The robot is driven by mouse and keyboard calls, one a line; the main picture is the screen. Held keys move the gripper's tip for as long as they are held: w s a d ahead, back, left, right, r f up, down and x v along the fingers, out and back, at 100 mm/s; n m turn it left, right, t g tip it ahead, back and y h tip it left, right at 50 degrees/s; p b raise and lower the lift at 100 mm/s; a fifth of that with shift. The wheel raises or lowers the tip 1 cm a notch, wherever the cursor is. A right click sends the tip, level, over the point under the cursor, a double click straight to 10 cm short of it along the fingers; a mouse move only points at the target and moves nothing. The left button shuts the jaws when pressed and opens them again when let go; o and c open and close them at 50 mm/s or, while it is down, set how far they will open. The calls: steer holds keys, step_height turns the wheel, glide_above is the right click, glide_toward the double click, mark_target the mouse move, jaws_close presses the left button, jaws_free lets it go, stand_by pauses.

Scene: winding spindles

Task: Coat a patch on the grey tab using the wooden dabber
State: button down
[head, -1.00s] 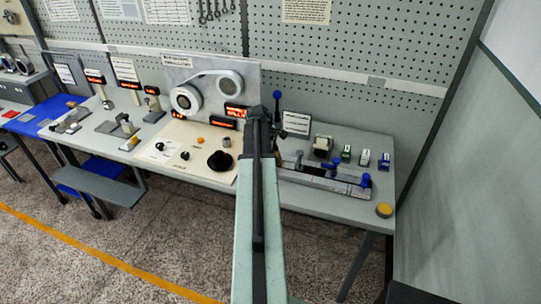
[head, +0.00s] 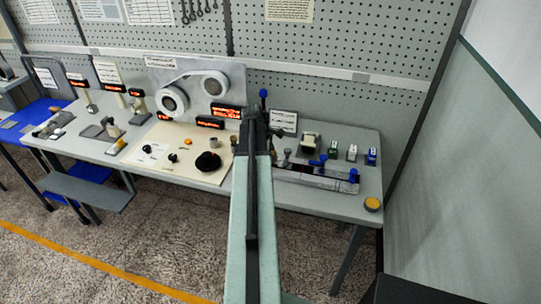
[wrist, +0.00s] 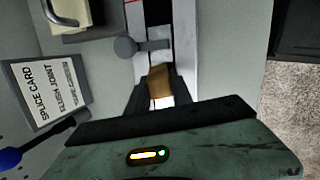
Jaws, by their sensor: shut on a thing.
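In the wrist view my gripper (wrist: 160,88) is shut on a brown wooden piece, the wooden dabber (wrist: 159,76). It is over the channel of the splicing block, with a white patch just below it in the picture. Whether the dabber touches the surface I cannot tell. A pale grey piece (wrist: 158,44), perhaps the grey tab, crosses the dark channel just beyond the dabber. A round grey knob (wrist: 126,47) sits to its left. In the head view my arm hides the gripper, the dabber and the left end of the splicing block (head: 325,180).
A splice card (wrist: 45,92) stands left of the gripper in the wrist view, with a blue ball (wrist: 9,158) on a dark rod near it. Small bottles (head: 352,152) and a yellow-topped round pot (head: 372,204) stand right. A black knob (head: 208,162) is left of my arm.

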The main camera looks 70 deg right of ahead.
steer(key=shift+r+p, duration=2.35)
steer(key=shift+r, duration=0.4)
step_height(320, 180, up, 3)
steer(key=p, duration=0.3)
steer(key=shift+r, duration=0.1)
